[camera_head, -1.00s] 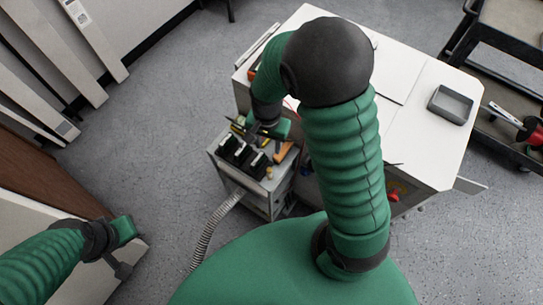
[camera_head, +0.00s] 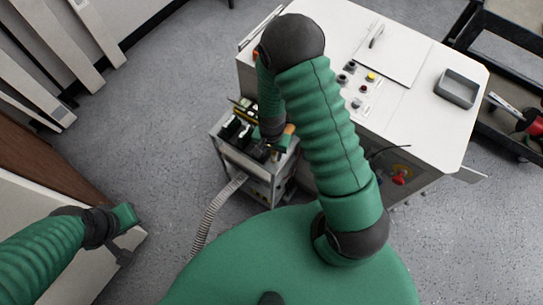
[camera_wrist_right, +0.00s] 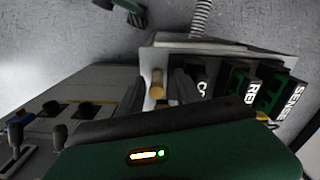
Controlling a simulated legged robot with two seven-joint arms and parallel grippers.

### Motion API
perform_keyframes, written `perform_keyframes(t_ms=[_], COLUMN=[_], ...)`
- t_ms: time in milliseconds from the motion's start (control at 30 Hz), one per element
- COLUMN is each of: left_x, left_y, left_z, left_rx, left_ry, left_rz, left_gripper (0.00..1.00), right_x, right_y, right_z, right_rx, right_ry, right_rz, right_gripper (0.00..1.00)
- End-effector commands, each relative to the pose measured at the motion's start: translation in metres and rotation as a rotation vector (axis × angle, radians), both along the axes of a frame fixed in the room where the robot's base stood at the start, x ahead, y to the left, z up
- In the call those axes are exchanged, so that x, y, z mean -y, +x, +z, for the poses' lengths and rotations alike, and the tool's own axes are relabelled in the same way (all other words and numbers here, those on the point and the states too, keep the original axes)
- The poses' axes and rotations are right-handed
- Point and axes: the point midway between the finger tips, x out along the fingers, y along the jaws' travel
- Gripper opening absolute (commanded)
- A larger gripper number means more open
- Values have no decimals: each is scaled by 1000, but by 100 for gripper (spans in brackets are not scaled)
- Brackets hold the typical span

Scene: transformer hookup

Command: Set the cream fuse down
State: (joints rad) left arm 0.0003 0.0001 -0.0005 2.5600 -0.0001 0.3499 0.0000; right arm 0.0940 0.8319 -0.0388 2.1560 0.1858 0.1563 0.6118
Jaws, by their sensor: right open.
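The cream fuse (camera_wrist_right: 158,82) shows in the right wrist view as a short tan cylinder, upright at the pale edge of the small cart's top. It lies between the two dark fingers of my right gripper (camera_wrist_right: 157,90), which are apart. Its lower end is partly hidden. In the head view my right gripper (camera_head: 268,148) is low over the small cart (camera_head: 258,172), and I cannot make out the fuse there. My left gripper (camera_head: 127,238) is at the lower left, far from the cart; its jaws are not clear.
Black labelled blocks (camera_wrist_right: 250,90) stand close right of the fuse in the wrist view. A white cabinet (camera_head: 410,105) with buttons and an open grey box (camera_head: 457,88) adjoins the cart. A ribbed hose (camera_head: 212,212) hangs at the cart's left.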

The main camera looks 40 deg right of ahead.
Motion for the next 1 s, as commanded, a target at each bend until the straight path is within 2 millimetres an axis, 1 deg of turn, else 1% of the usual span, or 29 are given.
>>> perform_keyframes(t_ms=[33, 67, 300, 367, 400, 800, 867, 1000], left_x=[0, 0, 0, 0, 0, 0, 0, 0], left_y=[0, 0, 0, 0, 0, 0, 0, 0], left_z=[0, 0, 0, 0, 0, 0, 1, 3], left_rx=[0, 0, 0, 0, 0, 0, 0, 0], left_ry=[0, 0, 0, 0, 0, 0, 0, 0], left_rz=[0, 0, -1, -1, -1, -1, -1, -1], left_gripper=[36, 36, 36, 36, 36, 36, 36, 36], right_x=[0, 1, 1, 0, 0, 0, 1, 1], right_y=[0, 0, 0, 0, 0, 0, 0, 1], right_z=[1, 0, 1, 1, 1, 2, 4, 17], right_rx=[1, 2, 1, 0, 0, 1, 1, 3], right_ry=[0, 1, 1, 0, 0, 1, 0, -1], right_rz=[-1, -1, -1, -1, -1, -1, -1, -1], right_gripper=[44, 42, 10, 2, 0, 0, 0, 0])
